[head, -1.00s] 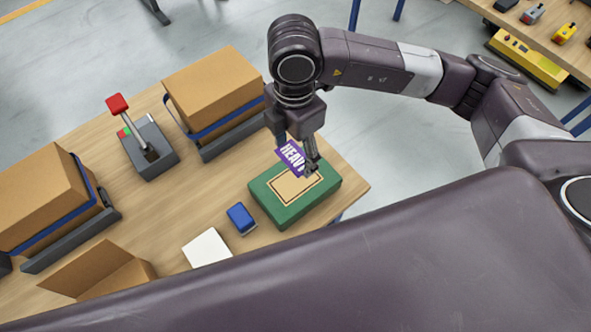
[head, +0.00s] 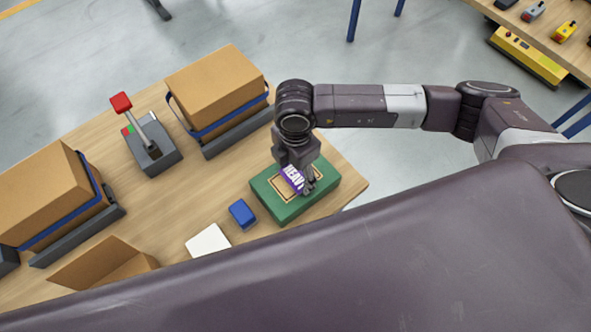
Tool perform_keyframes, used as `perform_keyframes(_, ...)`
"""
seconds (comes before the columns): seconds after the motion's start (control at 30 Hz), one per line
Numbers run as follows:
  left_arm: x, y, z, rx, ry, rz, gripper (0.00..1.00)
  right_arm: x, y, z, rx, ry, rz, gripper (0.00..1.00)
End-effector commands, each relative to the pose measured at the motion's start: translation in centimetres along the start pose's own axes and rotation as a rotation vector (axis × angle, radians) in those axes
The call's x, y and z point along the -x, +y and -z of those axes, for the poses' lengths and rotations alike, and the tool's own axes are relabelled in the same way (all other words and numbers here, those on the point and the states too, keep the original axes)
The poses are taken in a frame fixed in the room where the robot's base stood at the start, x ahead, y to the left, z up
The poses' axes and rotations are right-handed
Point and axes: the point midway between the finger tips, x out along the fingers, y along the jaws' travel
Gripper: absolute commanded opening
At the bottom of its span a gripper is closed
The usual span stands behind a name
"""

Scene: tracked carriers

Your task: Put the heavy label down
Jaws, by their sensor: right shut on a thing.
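A purple label with white "HEAVY" lettering (head: 292,179) is in the head view, over the green pad (head: 285,213) with a tan, dark-framed centre. My right gripper (head: 306,187) is shut on the label's right side and hides part of it. The label is low over the pad's tan centre; I cannot tell if it touches. My left gripper is not in view.
A blue block (head: 242,213) and a white square (head: 208,240) lie left of the pad. A lever box with a red knob (head: 121,103), two strapped cartons (head: 215,88) (head: 45,195) on dark carriers and an open box (head: 105,268) share the wooden table.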

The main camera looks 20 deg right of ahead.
Motion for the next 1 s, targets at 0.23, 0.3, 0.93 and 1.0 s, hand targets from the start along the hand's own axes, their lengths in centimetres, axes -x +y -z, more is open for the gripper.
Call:
perform_keyframes(0.23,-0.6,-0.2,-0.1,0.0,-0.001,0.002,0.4,-0.5,0.0,0.0,0.0,0.0,0.0,0.64)
perform_keyframes(0.3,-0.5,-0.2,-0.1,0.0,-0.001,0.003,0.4,-0.5,0.0,0.0,0.0,0.0,0.0,0.72)
perform_keyframes(0.93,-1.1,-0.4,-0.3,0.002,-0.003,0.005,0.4,2.7,0.1,0.0,0.003,0.002,-0.006,0.78)
perform_keyframes(1.0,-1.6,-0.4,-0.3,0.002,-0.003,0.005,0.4,4.3,0.2,0.1,0.002,0.002,-0.007,0.78)
